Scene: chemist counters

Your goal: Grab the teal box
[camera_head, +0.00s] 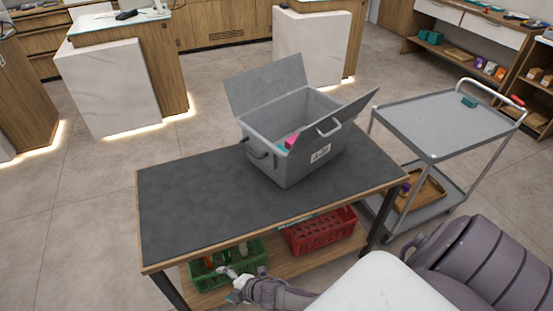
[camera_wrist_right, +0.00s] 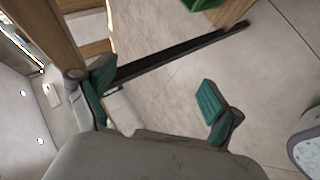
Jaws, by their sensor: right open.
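A small teal box (camera_head: 469,101) lies on the top shelf of the grey cart (camera_head: 415,125), near its far right corner. Teal also shows beside a pink item (camera_head: 291,140) inside the open grey bin (camera_head: 271,158), mostly hidden by its walls. Two teal boxes (camera_head: 430,37) sit on the wooden shelf at the back right. My right gripper (camera_head: 233,284) is low at the table's front edge, near the green basket and far from these. In the right wrist view its teal-padded fingers (camera_wrist_right: 158,86) are spread and empty. My left gripper is out of view.
The dark-topped table (camera_head: 190,205) is bare left of the bin. Its lower shelf holds a green basket (camera_head: 255,251) and a red basket (camera_head: 318,235). The cart's lower shelf holds a wooden tray (camera_head: 424,193). In the right wrist view, a dark table leg (camera_wrist_right: 180,52) passes beyond the fingers.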

